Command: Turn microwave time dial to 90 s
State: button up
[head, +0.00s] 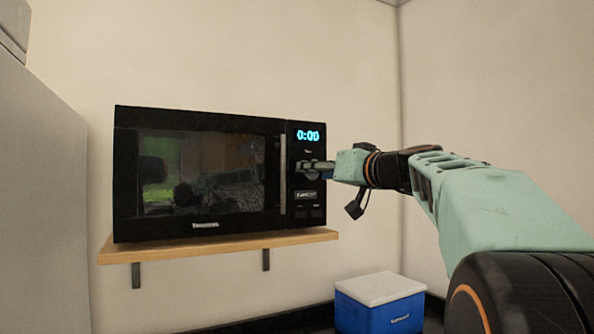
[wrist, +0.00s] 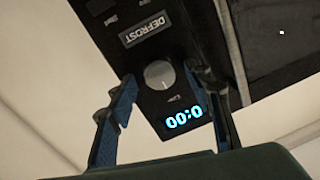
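The black microwave (head: 205,225) stands on a wooden shelf, its door shut. Its display (head: 308,135) reads 0:00. In the wrist view the panel appears upside down, with the round grey time dial (wrist: 159,75) above the lit display (wrist: 184,117) and near the DEFROST label (wrist: 143,29). In the wrist view my gripper (wrist: 160,82) is open, one blue-padded finger on each side of the dial, with visible gaps between fingers and dial.
The wooden shelf (head: 215,246) is fixed to the wall on brackets. The microwave's door handle (head: 283,175) is just left of the panel. A blue cooler with a white lid (head: 380,305) stands below right. A grey cabinet-like surface (head: 40,210) fills the left edge.

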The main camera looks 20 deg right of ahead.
jog(key=c, duration=1.1)
jog(key=shift+f+m+t+h+b, duration=0.2)
jog(key=shift+m+b, duration=0.65)
jog(key=shift+m, duration=3.8)
jog(key=shift+m+t+h+b, duration=0.3)
jog(key=shift+m+b, duration=0.55)
jog(key=shift+m, duration=3.8)
jog(key=o, duration=1.1)
